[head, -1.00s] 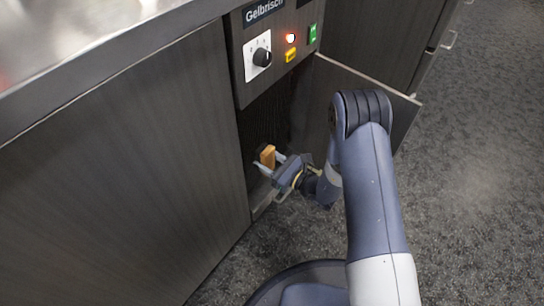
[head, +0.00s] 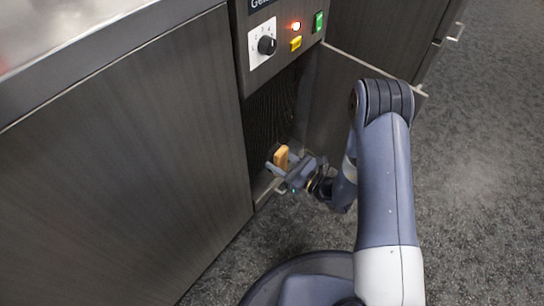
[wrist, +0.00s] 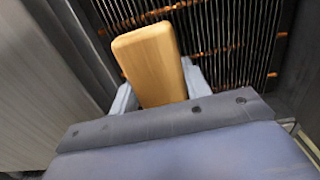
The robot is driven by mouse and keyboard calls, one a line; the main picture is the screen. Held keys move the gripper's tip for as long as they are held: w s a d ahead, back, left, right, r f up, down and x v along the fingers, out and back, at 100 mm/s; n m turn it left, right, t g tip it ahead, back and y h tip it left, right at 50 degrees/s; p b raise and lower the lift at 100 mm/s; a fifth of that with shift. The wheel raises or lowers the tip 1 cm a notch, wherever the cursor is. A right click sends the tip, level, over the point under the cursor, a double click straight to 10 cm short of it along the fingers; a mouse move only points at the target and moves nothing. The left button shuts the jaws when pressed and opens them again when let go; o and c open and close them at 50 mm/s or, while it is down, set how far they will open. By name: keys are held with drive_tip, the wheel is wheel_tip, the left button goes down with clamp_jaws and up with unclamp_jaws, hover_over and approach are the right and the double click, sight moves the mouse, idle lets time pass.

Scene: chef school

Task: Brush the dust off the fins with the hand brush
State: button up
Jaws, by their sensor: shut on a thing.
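The hand brush shows as a wooden block (wrist: 150,62) in the wrist view, and as a small orange-tan block (head: 281,157) in the head view. My gripper (head: 277,170) is shut on it, one finger on each side, inside the open compartment. The fins (wrist: 225,40) are a row of dark upright slats with orange-brown rods or patches between them. They also show as a dark ribbed area (head: 272,115) in the head view. The brush is in front of the fins in the wrist view. Its bristles are hidden, so I cannot tell whether they touch the fins.
An open door (head: 345,85) stands to the right of the compartment, close to my arm. A closed cabinet panel (head: 120,160) is on the left. A control panel with a knob (head: 267,45) is above. The speckled floor (head: 475,190) is clear on the right.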

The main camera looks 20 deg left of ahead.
drive_tip(key=shift+s+d, duration=0.2)
drive_tip(key=shift+d, duration=0.3)
drive_tip(key=shift+v, duration=1.5)
drive_tip(key=shift+d, duration=0.1)
